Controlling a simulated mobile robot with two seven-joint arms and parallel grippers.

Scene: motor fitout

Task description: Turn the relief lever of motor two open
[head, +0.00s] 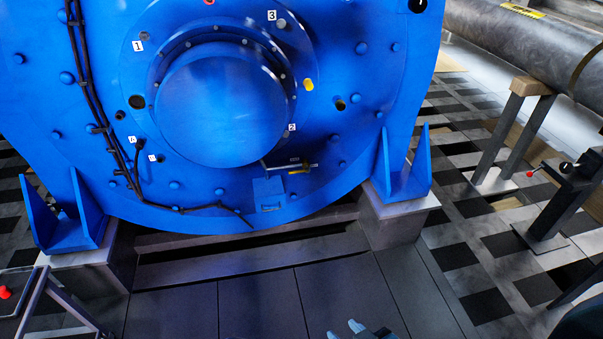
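The big blue motor (215,110) fills the upper left and middle of the head view. Low on its face, below the round cover, is a small fitting with a silver rod and a yellow-handled lever (300,170). Small marks by it are too small to read. A blue plate (268,195) sits just below. No label in view clearly says motor two. Only the tip of my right gripper (358,332) shows at the bottom edge, well below and apart from the lever; its finger gap is not clear. My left gripper is not in view.
Stands with red-knobbed parts are at the right (548,190) and lower left (32,295). A thick grey pipe (520,40) rests on supports at upper right. Blue feet (405,180) flank the motor. The dark floor panels (260,305) in front are clear.

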